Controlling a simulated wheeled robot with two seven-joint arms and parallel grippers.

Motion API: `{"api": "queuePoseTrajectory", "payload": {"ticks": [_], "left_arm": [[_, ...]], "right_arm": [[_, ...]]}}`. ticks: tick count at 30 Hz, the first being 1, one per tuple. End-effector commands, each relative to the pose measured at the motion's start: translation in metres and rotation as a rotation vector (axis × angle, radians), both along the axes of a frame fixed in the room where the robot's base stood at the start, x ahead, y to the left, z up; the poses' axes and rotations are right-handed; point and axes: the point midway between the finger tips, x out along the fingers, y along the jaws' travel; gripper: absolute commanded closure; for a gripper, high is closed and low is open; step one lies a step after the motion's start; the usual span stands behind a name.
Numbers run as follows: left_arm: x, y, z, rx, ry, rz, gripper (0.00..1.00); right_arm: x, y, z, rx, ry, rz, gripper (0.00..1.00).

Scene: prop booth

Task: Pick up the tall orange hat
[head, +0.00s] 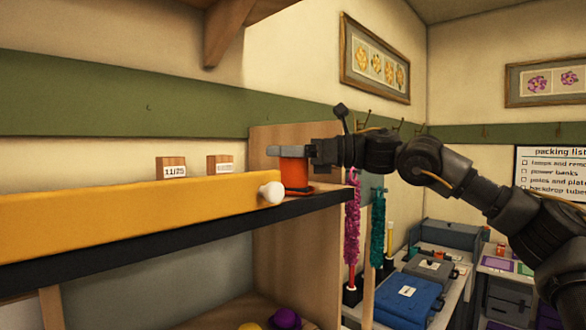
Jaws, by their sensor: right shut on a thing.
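The tall orange hat (294,174) stands upright at the right end of the dark-edged shelf (180,238), with a dark brim at its base. My right gripper (290,152) comes in from the right and is shut on the upper part of the hat, with a grey finger across its top. The brim looks to be at shelf level; whether it touches the shelf I cannot tell. My left gripper is not in view.
A long yellow box-like piece (130,213) with a white knob (272,192) lies along the shelf, close left of the hat. Two small wooden blocks (172,167) with labels stand behind it. Pink (352,225) and teal (377,230) fluffy props stand right of the shelf. Blue cases (409,298) sit lower right.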

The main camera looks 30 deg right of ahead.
Motion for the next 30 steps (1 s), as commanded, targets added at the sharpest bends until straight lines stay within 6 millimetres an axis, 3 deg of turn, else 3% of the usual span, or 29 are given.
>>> {"api": "queuePoseTrajectory", "payload": {"ticks": [7, 11, 19, 24, 30], "left_arm": [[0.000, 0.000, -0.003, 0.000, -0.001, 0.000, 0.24], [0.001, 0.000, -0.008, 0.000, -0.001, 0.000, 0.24], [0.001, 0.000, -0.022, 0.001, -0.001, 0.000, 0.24], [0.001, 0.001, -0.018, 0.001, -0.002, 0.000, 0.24], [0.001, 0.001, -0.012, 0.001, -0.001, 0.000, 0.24]], "right_arm": [[0.000, 0.000, 0.005, -0.001, -0.002, -0.001, 0.68], [0.000, 0.001, 0.019, 0.000, -0.004, 0.000, 0.68], [-0.001, 0.002, 0.084, 0.002, -0.005, 0.000, 0.68], [0.000, 0.001, 0.124, 0.001, -0.003, -0.002, 0.68], [0.000, 0.001, 0.159, 0.000, -0.001, -0.001, 0.68]]}}
